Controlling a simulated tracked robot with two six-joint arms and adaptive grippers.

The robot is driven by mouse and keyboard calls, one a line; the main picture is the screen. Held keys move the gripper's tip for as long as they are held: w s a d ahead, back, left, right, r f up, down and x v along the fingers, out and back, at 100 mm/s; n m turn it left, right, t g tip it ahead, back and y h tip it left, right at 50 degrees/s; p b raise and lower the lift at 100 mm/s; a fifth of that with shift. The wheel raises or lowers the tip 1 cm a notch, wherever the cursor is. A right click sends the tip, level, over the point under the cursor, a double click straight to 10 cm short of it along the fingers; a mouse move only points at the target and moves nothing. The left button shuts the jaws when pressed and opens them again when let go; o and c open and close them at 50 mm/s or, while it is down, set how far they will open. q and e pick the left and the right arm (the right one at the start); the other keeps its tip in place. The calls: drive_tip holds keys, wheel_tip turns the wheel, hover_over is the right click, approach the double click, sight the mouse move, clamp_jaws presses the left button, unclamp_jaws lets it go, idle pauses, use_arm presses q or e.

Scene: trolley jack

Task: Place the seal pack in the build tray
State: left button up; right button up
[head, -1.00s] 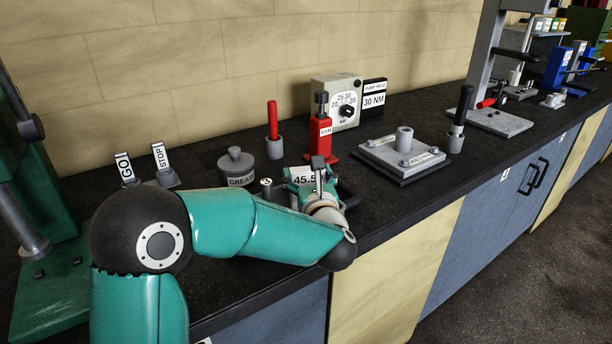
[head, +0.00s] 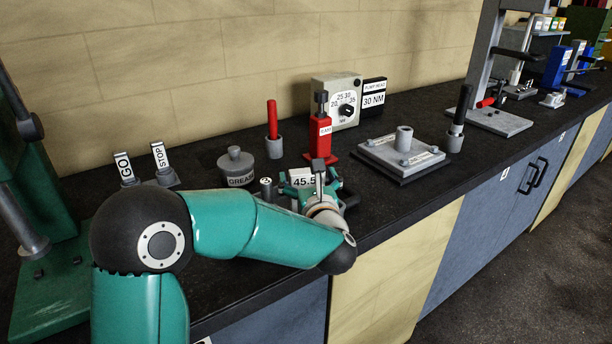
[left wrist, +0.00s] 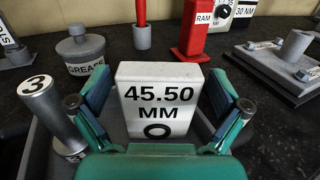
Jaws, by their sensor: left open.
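The pack (left wrist: 160,100) is a white block marked "45.50 MM" with a ring symbol. It stands upright between the fingers of my left gripper (left wrist: 158,92) in the left wrist view. The fingers are spread on either side, with gaps to the block. In the head view my left gripper (head: 308,180) is at the bench's front part, and the pack's label (head: 302,181) shows between its fingers. A grey surface shows around the block's foot; what it belongs to is partly hidden. No tray is clearly labelled as the build tray. My right gripper is not in view.
A grey post marked 3 (left wrist: 45,105) stands close left of the gripper. Behind are a grease pot (head: 236,166), a red-handled tool (head: 272,120) and the red ram (head: 320,135). A grey plate with a post (head: 378,153) lies to the right. GO and STOP levers (head: 140,168) stand left.

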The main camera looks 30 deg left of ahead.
use_arm(q)
drive_tip(key=b+v, duration=0.3)
drive_tip(key=v, duration=0.7)
drive_tip(key=shift+s+d, duration=0.6)
drive_tip(key=shift+s, duration=0.05)
